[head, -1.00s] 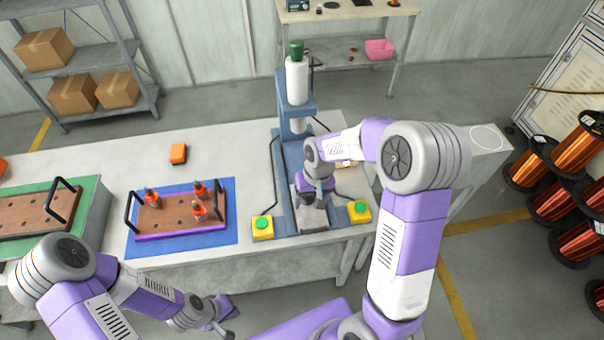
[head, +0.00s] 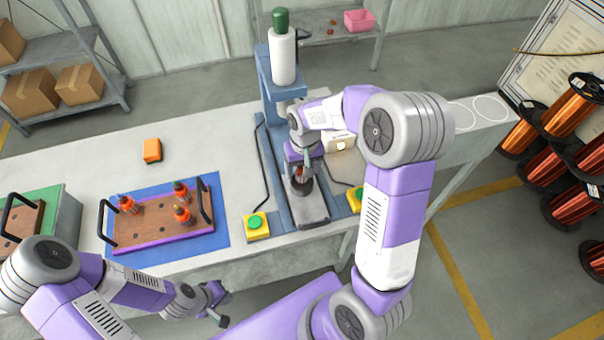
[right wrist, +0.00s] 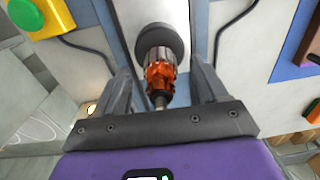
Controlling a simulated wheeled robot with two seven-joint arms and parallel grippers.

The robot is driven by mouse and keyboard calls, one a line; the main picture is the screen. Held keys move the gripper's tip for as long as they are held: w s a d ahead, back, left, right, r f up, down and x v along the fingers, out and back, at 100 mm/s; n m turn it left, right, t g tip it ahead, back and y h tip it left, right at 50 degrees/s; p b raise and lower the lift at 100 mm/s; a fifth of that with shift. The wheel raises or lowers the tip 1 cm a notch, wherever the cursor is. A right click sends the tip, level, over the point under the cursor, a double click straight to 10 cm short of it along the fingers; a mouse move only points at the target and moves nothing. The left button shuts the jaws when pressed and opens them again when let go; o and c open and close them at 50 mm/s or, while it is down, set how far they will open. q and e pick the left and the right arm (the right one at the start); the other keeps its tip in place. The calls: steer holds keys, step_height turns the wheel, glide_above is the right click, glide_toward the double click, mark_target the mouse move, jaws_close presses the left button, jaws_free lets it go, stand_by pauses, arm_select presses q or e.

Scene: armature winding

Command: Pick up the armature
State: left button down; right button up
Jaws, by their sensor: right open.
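An armature (right wrist: 160,78) with an orange-copper winding and a metal shaft stands in a dark round holder (right wrist: 160,40) in the right wrist view. In the head view it shows small and partly hidden (head: 300,173) on the blue press. My right gripper (right wrist: 163,88) is open, one finger on each side of the armature, with visible gaps. It also shows above the press bed in the head view (head: 304,160). Several more armatures, one of them here (head: 183,214), stand on a brown tray (head: 160,240). My left gripper (head: 217,303) appears open and empty before the table.
The blue press (head: 268,75) stands behind my right gripper, its white cylinder above. Yellow boxes with green buttons (head: 256,226) flank the press bed. The tray lies on a blue mat (head: 221,236). An orange block (head: 152,150) lies behind it. Wire spools stand at right.

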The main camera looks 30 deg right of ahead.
jaws_close()
stand_by(0.4)
